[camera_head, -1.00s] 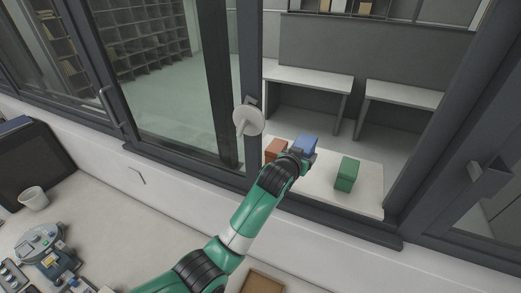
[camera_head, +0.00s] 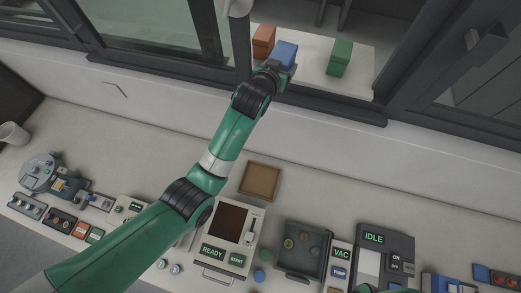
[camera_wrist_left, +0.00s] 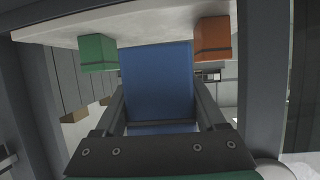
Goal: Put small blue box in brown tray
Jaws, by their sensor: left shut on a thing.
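The small blue box (camera_head: 285,52) is at the pale ledge in the window opening, between an orange box and a green box. My left gripper (camera_head: 275,68) reaches up to it and is shut on it. In the left wrist view the blue box (camera_wrist_left: 157,75) fills the space between the fingers (camera_wrist_left: 160,110). I cannot tell whether the box still touches the ledge. The brown tray (camera_head: 244,190) lies on the counter below the window, and it looks empty. My right gripper is not in view.
An orange box (camera_head: 263,40) and a green box (camera_head: 340,57) stand on the ledge (camera_head: 310,63) beside the blue box. The window frame and sill (camera_head: 330,108) lie between ledge and counter. A machine marked READY (camera_head: 228,235) stands just below the tray.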

